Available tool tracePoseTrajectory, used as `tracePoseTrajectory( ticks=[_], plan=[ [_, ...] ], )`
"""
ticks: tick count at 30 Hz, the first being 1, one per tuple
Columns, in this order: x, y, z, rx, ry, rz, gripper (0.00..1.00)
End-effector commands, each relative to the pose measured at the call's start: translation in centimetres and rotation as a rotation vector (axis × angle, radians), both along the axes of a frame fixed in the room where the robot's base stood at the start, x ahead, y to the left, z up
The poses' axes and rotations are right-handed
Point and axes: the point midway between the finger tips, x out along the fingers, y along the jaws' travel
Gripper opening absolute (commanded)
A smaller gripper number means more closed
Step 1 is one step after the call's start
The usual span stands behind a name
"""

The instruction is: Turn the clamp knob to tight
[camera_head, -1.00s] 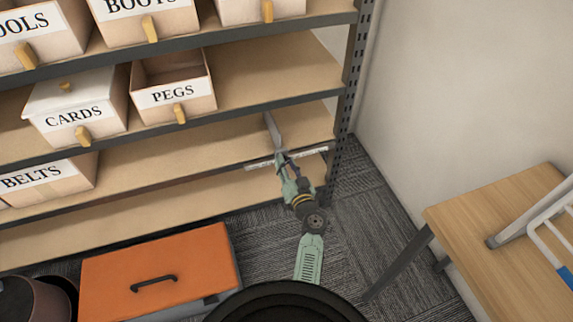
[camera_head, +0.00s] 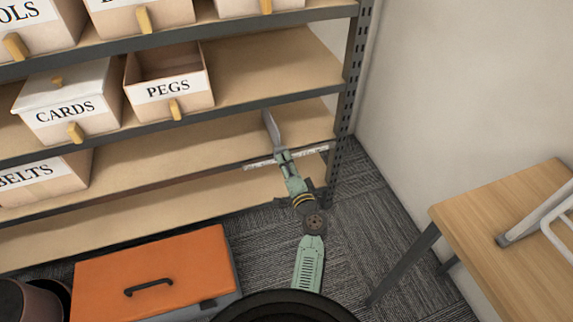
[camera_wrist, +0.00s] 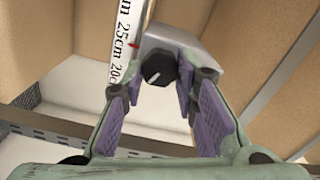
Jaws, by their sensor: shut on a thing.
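The clamp is a grey body (camera_wrist: 186,48) on a white ruler (camera_wrist: 124,38) marked in centimetres, with a small red mark beside its scale. The dark round clamp knob (camera_wrist: 158,68) has a short white pointer line, slanting to the lower left in the wrist view. My gripper (camera_wrist: 162,82) has its two purple-padded fingers on either side of the knob and is shut on it. In the head view my gripper (camera_head: 283,156) is at the ruler (camera_head: 314,149) along the shelf edge, hiding the knob. The grey clamp body (camera_head: 271,128) sticks up behind it.
Shelves hold labelled boxes, including the open PEGS box (camera_head: 168,90) and lidded CARDS box (camera_head: 60,107). An orange-lidded box (camera_head: 155,270) sits on the carpet at lower left. A wooden table (camera_head: 500,225) stands at right. The shelf post (camera_head: 350,100) is close right of my gripper.

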Motion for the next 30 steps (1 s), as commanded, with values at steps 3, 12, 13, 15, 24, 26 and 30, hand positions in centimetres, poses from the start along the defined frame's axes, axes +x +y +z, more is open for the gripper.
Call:
tracePoseTrajectory(
  ticks=[3, 12, 13, 15, 24, 26, 30],
  plan=[
    [0.06, 0.15, 0.07, 0.106, 0.032, 0.004, 0.0],
    [0.07, 0.11, 0.0, 0.377, 0.122, 0.003, 0.0],
    [0.07, 0.11, -0.01, 0.404, 0.131, 0.003, 0.0],
    [0.06, 0.13, -0.03, 0.468, 0.152, 0.003, 0.0],
    [0.07, 0.25, -0.08, 0.708, 0.229, 0.004, 0.0],
    [0.07, 0.25, -0.1, 0.747, 0.242, 0.004, 0.0],
    [0.06, 0.27, -0.18, 0.821, 0.267, 0.004, 0.0]
  ],
)
